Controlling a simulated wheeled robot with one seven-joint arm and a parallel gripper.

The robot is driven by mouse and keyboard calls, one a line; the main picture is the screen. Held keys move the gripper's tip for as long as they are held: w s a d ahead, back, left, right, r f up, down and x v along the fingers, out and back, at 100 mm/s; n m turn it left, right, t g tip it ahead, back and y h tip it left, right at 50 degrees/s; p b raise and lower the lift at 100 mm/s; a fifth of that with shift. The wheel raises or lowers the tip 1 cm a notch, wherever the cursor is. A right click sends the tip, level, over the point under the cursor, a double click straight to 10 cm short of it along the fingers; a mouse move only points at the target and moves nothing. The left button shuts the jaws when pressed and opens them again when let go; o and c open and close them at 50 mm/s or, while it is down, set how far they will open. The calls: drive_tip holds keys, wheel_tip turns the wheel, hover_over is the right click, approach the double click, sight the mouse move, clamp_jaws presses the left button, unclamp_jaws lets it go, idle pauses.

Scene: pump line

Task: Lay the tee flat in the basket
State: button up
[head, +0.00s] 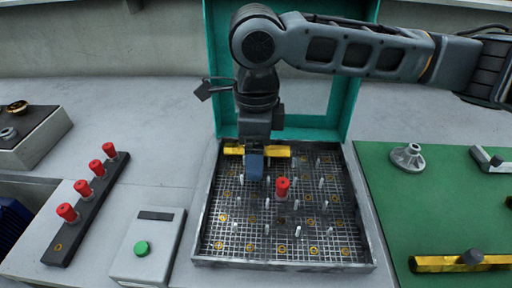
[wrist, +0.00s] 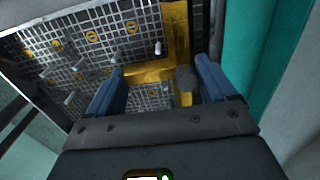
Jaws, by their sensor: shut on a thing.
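The tee is a yellow, brass-like fitting (head: 278,151) at the far end of the basket, its long bar running left to right in the head view. The basket is a dark wire-mesh tray (head: 282,265) with white pegs and yellow rings. My gripper (head: 254,168) points down over its far part, blue fingers shut on the tee. In the wrist view, the tee (wrist: 176,40) runs between the two fingers (wrist: 158,88), with a grey round end near the right finger. The fingers hide part of it. I cannot tell whether it touches the mesh.
A red-capped part (head: 282,187) stands in the basket near my gripper. A teal frame (head: 219,100) rises behind the basket. A rack (head: 58,250) of red-capped parts and a green-button box (head: 150,225) stand left. A green mat (head: 425,220) at right holds grey and yellow parts.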

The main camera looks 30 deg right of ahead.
drive_tip(key=shift+f, duration=0.2)
drive_tip(key=o, duration=1)
drive_tip(key=shift+o, duration=0.2)
drive_tip(key=shift+r, duration=3.95)
